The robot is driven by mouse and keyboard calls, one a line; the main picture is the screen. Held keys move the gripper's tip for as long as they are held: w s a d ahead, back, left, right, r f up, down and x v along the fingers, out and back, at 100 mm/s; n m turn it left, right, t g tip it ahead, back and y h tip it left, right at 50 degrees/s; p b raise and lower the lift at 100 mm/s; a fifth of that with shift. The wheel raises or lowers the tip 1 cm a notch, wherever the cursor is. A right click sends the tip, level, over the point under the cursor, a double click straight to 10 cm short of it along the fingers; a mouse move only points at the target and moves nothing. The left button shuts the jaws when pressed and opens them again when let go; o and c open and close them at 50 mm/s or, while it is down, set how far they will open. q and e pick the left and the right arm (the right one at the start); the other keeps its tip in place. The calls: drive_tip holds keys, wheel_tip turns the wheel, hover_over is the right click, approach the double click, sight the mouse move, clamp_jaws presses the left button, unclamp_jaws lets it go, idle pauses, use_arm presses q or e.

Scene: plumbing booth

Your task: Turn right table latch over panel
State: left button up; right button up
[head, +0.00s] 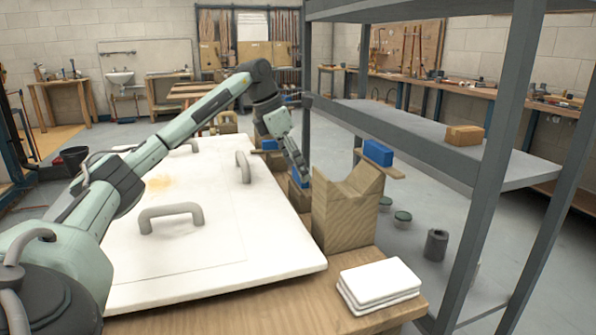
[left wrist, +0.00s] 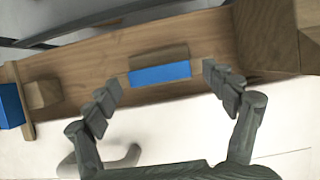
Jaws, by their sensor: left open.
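My left gripper (head: 299,166) reaches across from the left, pointing down at the table's wooden right edge. In the left wrist view the gripper (left wrist: 161,82) is open, and a blue block (left wrist: 160,73) with a wooden piece behind it lies between its fingertips, with gaps on both sides. The same blue block (head: 304,182) shows partly hidden below the gripper in the head view. The white panel (head: 240,262) lies flat on the table. Farther along the edge, another latch (left wrist: 42,93) has a blue end (left wrist: 10,105). My right gripper is not visible.
A notched wooden block (head: 343,213) stands just nearer than the gripper. White pads (head: 380,283) lie at the near corner. Grey handles (head: 170,214) rise from the panel. A blue block (head: 378,152) on a wooden strip and a metal shelf (head: 487,150) stand to the right.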

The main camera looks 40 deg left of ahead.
use_arm(q)
drive_tip(key=shift+w+f, duration=0.2)
drive_tip(key=shift+f, duration=0.25)
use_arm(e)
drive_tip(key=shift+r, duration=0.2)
use_arm(q)
drive_tip(key=shift+c, duration=0.2)
drive_tip(key=c, duration=1.6)
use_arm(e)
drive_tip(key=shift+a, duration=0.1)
